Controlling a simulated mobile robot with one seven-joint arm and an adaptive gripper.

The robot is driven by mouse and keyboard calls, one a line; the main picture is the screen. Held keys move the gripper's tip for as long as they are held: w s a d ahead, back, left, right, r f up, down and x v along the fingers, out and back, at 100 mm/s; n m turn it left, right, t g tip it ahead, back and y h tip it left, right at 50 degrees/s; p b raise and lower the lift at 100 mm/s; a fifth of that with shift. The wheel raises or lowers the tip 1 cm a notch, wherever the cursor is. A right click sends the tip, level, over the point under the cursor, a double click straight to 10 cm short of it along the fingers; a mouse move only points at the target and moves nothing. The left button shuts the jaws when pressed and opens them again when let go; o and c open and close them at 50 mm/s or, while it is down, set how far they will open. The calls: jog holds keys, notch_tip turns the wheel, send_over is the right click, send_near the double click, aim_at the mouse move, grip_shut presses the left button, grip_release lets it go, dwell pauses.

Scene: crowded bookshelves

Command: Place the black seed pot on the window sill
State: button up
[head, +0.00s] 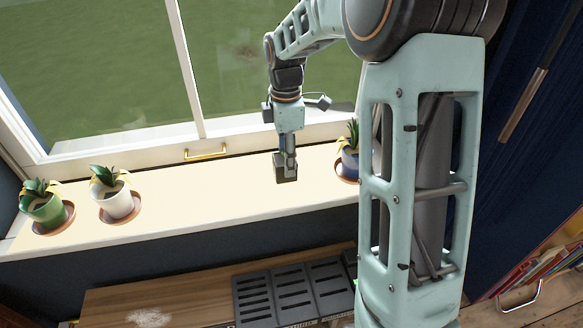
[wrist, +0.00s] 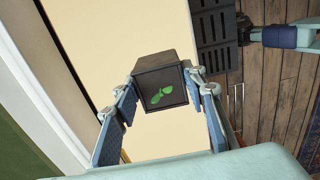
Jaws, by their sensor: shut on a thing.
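The black seed pot (wrist: 160,69) is a small dark square pot with a green seedling in it. In the wrist view it sits between the two fingers of my gripper (wrist: 160,88), which are shut on its sides. In the head view my gripper (head: 289,156) points down and holds the pot (head: 287,168) over the cream window sill (head: 215,193). I cannot tell whether the pot's base touches the sill. The sill also shows behind the pot in the wrist view (wrist: 110,28).
A green pot (head: 47,211) and a white pot (head: 118,204) stand on saucers at the sill's left. A blue pot (head: 349,163) stands to the right, partly hidden by my arm. A wooden bench (head: 160,296) with black trays (head: 305,290) is below. Mid-sill is clear.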

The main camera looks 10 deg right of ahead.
jog(key=shift+w+d+f, duration=0.35)
jog(key=shift+d+f, duration=0.25)
jog(key=shift+f, duration=0.2)
jog(key=shift+w+d+f, duration=0.1)
jog(key=shift+f, duration=0.8)
jog(key=shift+w+d+f, duration=0.1)
jog(key=shift+f, duration=0.8)
jog(key=shift+f, duration=0.1)
jog(key=o, duration=1.3)
notch_tip(320, 180, up, 12)
jog(key=shift+r, duration=0.1)
